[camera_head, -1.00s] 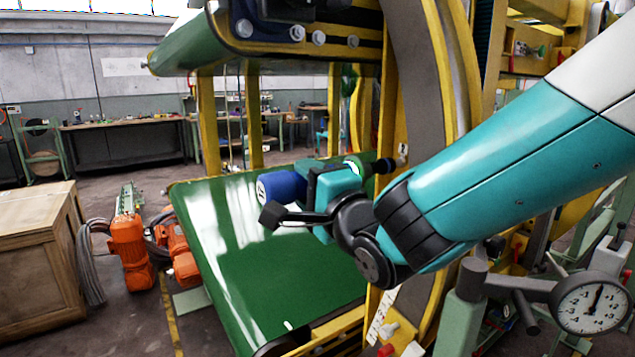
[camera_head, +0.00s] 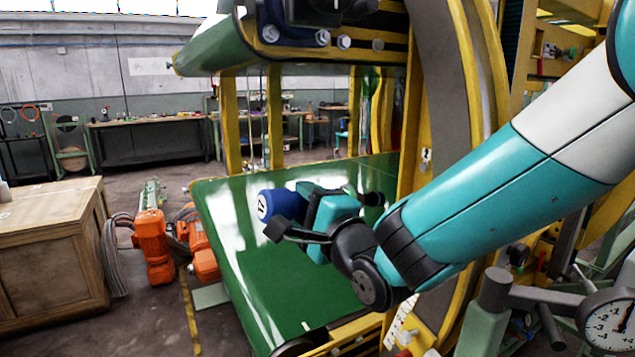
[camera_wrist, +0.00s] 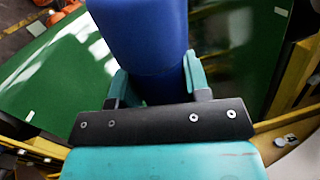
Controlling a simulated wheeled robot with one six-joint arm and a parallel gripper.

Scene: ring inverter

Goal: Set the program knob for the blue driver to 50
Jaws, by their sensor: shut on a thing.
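My gripper (camera_head: 318,207) is shut on the blue driver (camera_head: 284,203), a thick blue cylinder with a white number label on its left end. The driver lies roughly level above the green belt, with a dark nose (camera_head: 372,199) on the other side of my gripper. In the wrist view the blue driver (camera_wrist: 145,35) stands between my gripper's two teal fingers (camera_wrist: 155,82). I cannot make out a program knob or a 50 mark in either view.
The green belt (camera_head: 240,290) lies under my gripper, with a yellow frame and grey ring (camera_head: 470,80) close right. A round gauge (camera_head: 610,325) is at lower right. A wooden crate (camera_head: 50,250) and orange motors (camera_head: 152,245) stand left. Open floor lies between crate and benches.

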